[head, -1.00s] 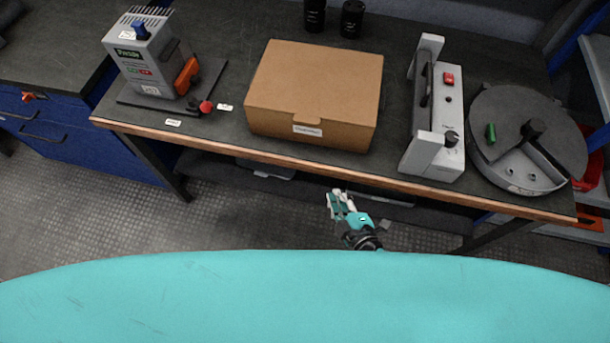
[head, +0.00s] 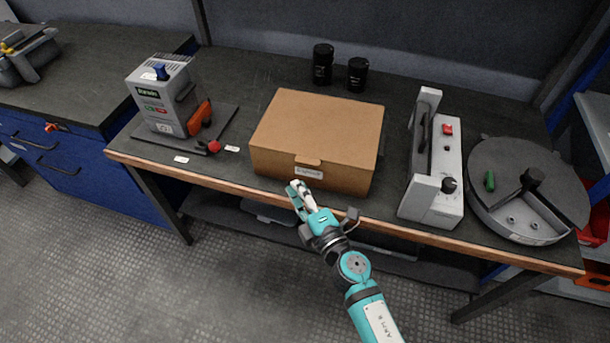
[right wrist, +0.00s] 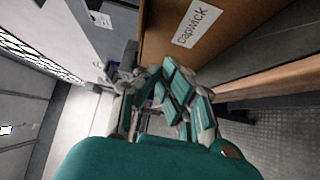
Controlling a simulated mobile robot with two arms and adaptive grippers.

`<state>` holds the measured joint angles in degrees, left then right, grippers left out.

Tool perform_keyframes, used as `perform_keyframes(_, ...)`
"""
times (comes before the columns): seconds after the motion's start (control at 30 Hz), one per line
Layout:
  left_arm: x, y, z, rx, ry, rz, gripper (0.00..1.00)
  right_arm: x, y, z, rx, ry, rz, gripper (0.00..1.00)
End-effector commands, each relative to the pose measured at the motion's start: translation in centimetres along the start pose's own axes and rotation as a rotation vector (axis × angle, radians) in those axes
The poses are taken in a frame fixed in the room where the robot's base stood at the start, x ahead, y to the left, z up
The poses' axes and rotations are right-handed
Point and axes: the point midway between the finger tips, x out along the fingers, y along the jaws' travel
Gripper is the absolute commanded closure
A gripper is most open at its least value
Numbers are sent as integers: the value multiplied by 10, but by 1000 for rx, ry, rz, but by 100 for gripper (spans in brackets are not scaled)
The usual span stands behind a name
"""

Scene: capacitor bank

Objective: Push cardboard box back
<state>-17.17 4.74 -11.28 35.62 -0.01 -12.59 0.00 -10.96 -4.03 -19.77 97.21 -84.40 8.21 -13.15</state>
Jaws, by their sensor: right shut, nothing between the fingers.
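The closed brown cardboard box (head: 320,130) sits on the dark workbench near its front edge, in the middle of the head view. A white label is on its front face. My right gripper (head: 297,187) is shut and empty, just in front of the box's lower front face; whether it touches cannot be told. In the right wrist view the box (right wrist: 230,45) with its label "capwick" fills the top, and the shut fingers (right wrist: 165,85) are close below it. My left gripper is not in view.
On the workbench (head: 240,75), two black cylinders (head: 322,65) stand behind the box. A grey device (head: 165,100) is to the left, a grey-white unit (head: 433,165) and a round machine (head: 525,190) to the right. Bench surface behind the box is clear up to the cylinders.

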Motion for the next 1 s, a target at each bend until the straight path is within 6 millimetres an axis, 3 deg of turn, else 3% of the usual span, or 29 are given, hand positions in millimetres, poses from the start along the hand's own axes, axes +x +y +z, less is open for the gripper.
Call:
perform_keyframes(0.1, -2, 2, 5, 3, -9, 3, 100, 13, 1, 17, -3, -4, 0, 100)
perform_keyframes(0.23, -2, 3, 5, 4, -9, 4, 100, 21, 0, 25, -1, -3, -1, 100)
perform_keyframes(0.77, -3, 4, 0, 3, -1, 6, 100, 29, 0, 33, -1, -3, -1, 100)
perform_keyframes(1.0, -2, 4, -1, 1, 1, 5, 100, 70, 0, 76, -6, -3, 2, 100)
